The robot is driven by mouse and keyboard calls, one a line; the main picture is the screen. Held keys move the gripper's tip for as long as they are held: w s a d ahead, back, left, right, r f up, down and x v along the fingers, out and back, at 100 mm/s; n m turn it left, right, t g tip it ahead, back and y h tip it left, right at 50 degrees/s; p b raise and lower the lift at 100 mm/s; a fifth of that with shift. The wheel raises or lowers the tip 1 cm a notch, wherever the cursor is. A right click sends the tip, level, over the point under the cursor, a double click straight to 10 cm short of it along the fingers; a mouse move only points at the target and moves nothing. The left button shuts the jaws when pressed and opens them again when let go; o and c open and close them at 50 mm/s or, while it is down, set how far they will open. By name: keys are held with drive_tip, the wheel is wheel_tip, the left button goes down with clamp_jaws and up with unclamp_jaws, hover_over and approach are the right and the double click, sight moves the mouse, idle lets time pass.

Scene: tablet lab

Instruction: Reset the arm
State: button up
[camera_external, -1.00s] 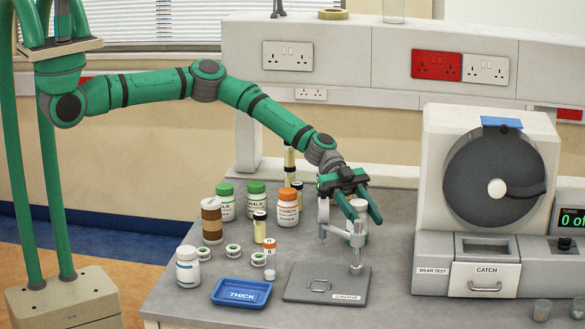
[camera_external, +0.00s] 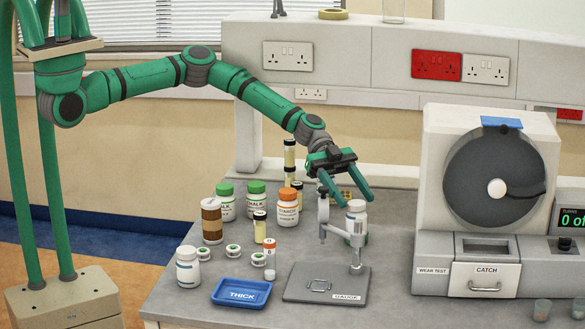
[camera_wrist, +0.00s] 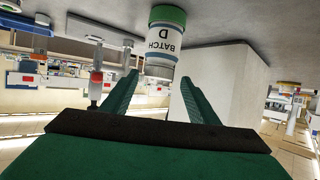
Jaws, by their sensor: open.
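My gripper (camera_external: 352,202) is open and empty, held above the table over the gauge, its green fingers pointing down and to the right. In the wrist view the two fingers (camera_wrist: 160,76) are spread with a gap between them. A white bottle marked BATCH D (camera_wrist: 165,42) shows just beyond the fingertips, appearing upside down with a green band. My arm reaches out bent from the left.
The grey gauge (camera_external: 300,283) has an upright post near my gripper. The wear test machine (camera_external: 437,200) stands on the right. Chalk and starch bottles (camera_external: 288,209), small vials and the blue THICK tray (camera_external: 241,292) are on the left. The wall socket ledge (camera_external: 345,60) runs behind.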

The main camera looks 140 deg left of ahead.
drive_tip(key=shift+s+r, duration=0.1)
drive_tip(key=shift+s, duration=0.15)
idle(0.4)
